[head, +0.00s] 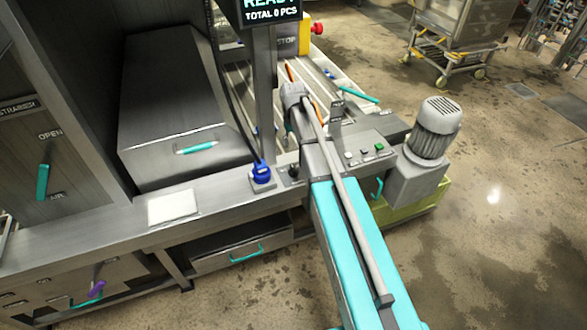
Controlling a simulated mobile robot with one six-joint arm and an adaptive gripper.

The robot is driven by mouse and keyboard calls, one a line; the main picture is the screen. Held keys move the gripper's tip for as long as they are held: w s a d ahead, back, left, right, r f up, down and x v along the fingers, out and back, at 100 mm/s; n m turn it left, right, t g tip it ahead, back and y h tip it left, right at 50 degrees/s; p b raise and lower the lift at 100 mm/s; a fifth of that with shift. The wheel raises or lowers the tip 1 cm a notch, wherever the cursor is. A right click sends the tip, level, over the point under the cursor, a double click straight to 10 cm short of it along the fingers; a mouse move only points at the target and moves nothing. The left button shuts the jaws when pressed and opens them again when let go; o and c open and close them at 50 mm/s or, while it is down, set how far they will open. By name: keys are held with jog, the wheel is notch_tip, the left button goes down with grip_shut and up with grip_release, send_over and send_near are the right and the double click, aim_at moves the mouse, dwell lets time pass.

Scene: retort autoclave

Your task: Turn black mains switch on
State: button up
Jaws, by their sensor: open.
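A small dark knob (292,171) sits on the steel ledge just right of a blue fitting (262,174). It may be the black mains switch, but it is too small to read its position. A grey control panel (358,150) to its right carries a green button (379,147) and pale buttons. A small dark upright plate (337,108) stands behind the panel.
A grey motor (437,122) stands at the right. A dark screen (270,12) on a post rises behind the ledge. A steel cabinet (170,110) is at left.

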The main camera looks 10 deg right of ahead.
aim_at(293, 168)
jog(key=shift+f, duration=0.2)
notch_tip(293, 168, down, 13)
jog(key=b, duration=1.3)
jog(key=shift+f+b, duration=0.2)
jog(key=shift+b, duration=0.2)
dwell(0.4)
grip_shut()
